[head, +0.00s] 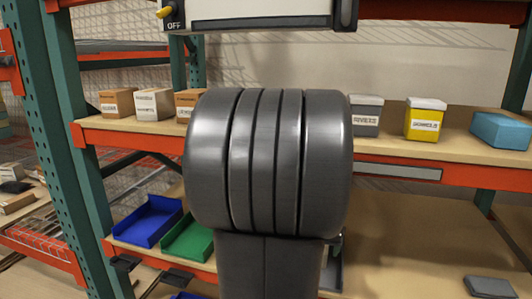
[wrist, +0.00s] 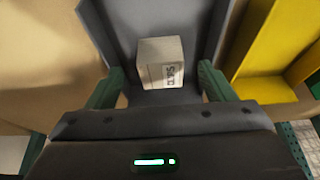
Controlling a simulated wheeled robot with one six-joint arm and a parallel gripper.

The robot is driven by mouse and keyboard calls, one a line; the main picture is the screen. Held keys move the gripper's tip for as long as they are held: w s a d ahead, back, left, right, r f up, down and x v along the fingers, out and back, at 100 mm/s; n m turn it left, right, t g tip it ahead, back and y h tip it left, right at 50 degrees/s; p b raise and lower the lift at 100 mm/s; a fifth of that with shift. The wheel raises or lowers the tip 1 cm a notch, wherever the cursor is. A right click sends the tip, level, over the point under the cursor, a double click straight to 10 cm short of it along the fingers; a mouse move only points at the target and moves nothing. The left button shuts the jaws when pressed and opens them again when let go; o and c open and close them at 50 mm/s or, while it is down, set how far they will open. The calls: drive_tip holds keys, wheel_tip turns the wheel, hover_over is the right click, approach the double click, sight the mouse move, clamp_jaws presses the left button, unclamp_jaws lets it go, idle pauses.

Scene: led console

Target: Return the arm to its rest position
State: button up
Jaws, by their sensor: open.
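My gripper (wrist: 161,70) is open in the wrist view, with one green finger on each side of a small pale labelled box (wrist: 160,62). Gaps show between the fingers and the box, and nothing is held. The box sits in a grey bin (wrist: 120,22). In the head view, a large dark grey joint of my arm fills the middle and hides my gripper and most of what lies behind it.
A yellow bin (wrist: 275,45) stands right of the grey one. The head view shows a shelf with small boxes, including a yellow box (head: 425,120), a blue bin (head: 148,220) and a green bin (head: 188,238) lower left, and a console (head: 255,15) marked OFF above.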

drive_tip(key=shift+w+d, duration=0.2)
drive_tip(key=shift+w, duration=0.45)
drive_tip(key=shift+w+d, duration=0.15)
drive_tip(key=shift+w, duration=0.45)
drive_tip(key=x, duration=0.5)
drive_tip(key=shift+f+p, duration=0.2)
drive_tip(key=shift+p, duration=0.2)
wheel_tip(320, 180, up, 4)
drive_tip(key=shift+r+b, duration=0.1)
drive_tip(key=shift+b, duration=0.4)
drive_tip(key=s+a+b, duration=0.1)
drive_tip(key=s+a, duration=0.1)
drive_tip(key=s, duration=0.6)
drive_tip(key=s+a+b, duration=0.2)
drive_tip(key=s, duration=0.6)
drive_tip(key=shift+a, duration=0.35)
drive_tip(key=shift+s, duration=0.15)
